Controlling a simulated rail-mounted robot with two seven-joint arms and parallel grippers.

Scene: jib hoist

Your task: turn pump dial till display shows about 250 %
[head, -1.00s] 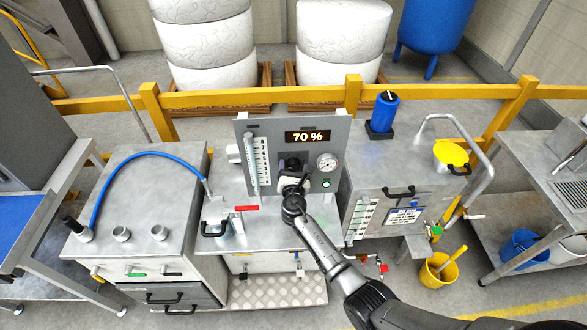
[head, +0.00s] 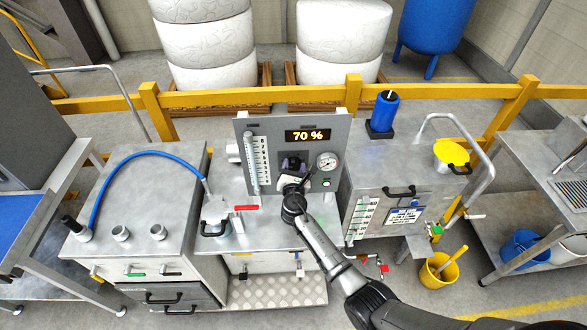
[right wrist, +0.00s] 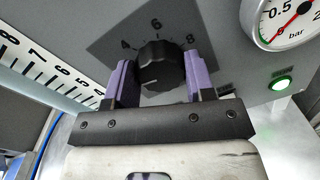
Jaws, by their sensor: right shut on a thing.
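The pump panel (head: 283,195) stands upright behind the middle bench. Its display (head: 307,135) reads 70 %. The black pump dial (right wrist: 160,66) shows in the right wrist view, ringed by the numbers 4, 6 and 8 above it; a pale mark on it points to the left. My right gripper (right wrist: 158,82) has its purple fingers on the left and right sides of the dial, shut on it. In the head view the right gripper (head: 292,165) is at the panel below the display and partly hides the dial. My left gripper is not in view.
A round gauge (head: 327,162) and a green lamp (right wrist: 281,82) are right of the dial. A tall scale (head: 258,160) is on its left. A red-handled valve (head: 246,208) sits on the bench below. A blue bottle (head: 383,112) stands to the right.

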